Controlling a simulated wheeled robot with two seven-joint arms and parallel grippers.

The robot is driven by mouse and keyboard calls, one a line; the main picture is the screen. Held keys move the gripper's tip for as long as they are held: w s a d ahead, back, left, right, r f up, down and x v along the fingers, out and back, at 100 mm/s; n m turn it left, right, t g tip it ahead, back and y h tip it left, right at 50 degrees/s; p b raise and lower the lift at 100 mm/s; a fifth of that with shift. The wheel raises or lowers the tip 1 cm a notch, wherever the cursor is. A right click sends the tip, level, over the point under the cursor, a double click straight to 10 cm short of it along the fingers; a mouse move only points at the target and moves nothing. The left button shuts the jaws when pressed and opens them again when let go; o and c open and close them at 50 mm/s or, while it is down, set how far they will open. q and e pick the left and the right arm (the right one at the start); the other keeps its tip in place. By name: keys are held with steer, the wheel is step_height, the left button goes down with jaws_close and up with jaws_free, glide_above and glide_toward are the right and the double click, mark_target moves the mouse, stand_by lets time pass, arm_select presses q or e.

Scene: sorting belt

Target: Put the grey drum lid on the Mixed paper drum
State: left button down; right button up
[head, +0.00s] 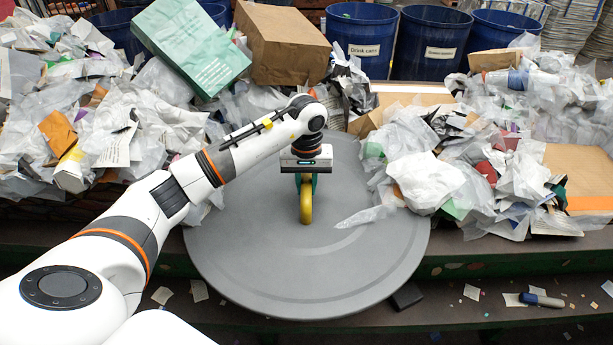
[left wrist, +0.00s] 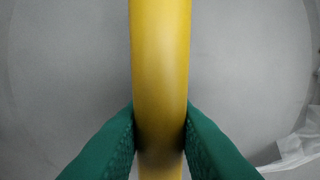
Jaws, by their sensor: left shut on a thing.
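The grey drum lid (head: 290,270) is a large round disc in the middle of the head view, with a yellow handle (head: 306,205) standing up at its centre. My left gripper (head: 306,186) is above the lid's centre, shut on the yellow handle. In the left wrist view its green fingers press both sides of the yellow handle (left wrist: 160,70), with the grey lid (left wrist: 70,80) filling the background. Blue drums stand at the back, one labelled "Drink cans" (head: 362,32); a second drum's label (head: 440,52) is too small to read. I cannot tell which is the Mixed paper drum. My right gripper is not in view.
Heaps of paper and plastic waste lie left (head: 100,120) and right (head: 490,150) of the lid, and a scrap of film overlaps its right side. A green box (head: 190,45) and a brown carton (head: 282,45) stand behind. Litter lies on the ledge in front.

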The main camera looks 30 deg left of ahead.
arm_select(q)
steer(key=shift+r, duration=0.1)
steer(key=c, duration=1.6)
jaws_free()
steer(key=o, duration=0.4)
